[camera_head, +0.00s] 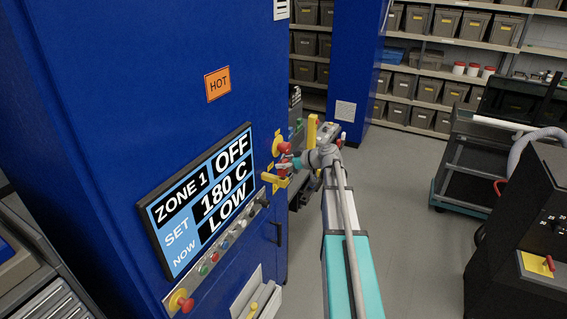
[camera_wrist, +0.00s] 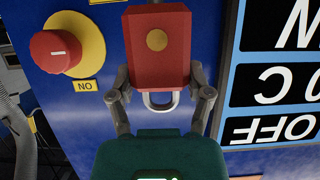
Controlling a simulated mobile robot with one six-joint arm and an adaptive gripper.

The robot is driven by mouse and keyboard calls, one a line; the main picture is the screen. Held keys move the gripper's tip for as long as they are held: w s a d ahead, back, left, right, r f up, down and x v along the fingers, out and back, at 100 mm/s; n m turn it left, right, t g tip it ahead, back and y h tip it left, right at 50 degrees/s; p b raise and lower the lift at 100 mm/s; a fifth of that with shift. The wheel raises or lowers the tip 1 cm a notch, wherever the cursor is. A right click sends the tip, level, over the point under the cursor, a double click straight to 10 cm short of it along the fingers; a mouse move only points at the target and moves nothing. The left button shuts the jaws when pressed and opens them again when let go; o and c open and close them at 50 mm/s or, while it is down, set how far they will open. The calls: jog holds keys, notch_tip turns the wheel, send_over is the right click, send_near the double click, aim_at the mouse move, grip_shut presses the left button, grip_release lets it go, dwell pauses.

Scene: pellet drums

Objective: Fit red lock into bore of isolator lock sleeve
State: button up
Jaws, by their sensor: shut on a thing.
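The red lock (camera_wrist: 158,60) is a block with a round brass-coloured spot and a metal shackle, held between my gripper's two fingers (camera_wrist: 160,90) in the wrist view. The shackle points back toward my palm. In the head view my gripper (camera_head: 298,163) is at the blue cabinet's edge, close to a red knob (camera_head: 285,148) on a yellow plate. A yellow fitting (camera_head: 272,183) sits just below; I cannot tell whether it is the isolator lock sleeve. The sleeve's bore is not visible, and contact between lock and sleeve cannot be told.
The blue cabinet (camera_head: 150,90) carries a display panel (camera_head: 205,200) left of my gripper. The red knob also shows in the wrist view (camera_wrist: 55,52), left of the lock. A dark cart (camera_head: 470,170) stands at right; grey floor is clear between.

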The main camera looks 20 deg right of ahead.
aim_at(283, 154)
jog(key=shift+f+b, duration=0.6)
jog(key=shift+f, duration=0.1)
jog(key=o, duration=1.3)
jog(key=shift+c, duration=0.2)
jog(key=shift+r, duration=0.2)
notch_tip(283, 154, up, 7)
jog(key=p, duration=0.7)
jog(key=shift+f, duration=0.1)
jog(key=s+d+f+p+v, duration=0.1)
jog(key=f+p+v, duration=0.15)
jog(key=v, duration=0.95)
jog(key=w+a+f+b, duration=0.2)
jog(key=f+b, duration=1)
jog(key=w+a+f+b, duration=0.2)
jog(key=w+f+b, duration=0.1)
jog(key=f+b, duration=0.9)
jog(key=w+a+f+b, duration=0.2)
jog(key=w+f+b, duration=0.1)
jog(key=f+b, duration=0.9)
jog(key=shift+f+b, duration=0.15)
jog(key=shift+b, duration=0.25)
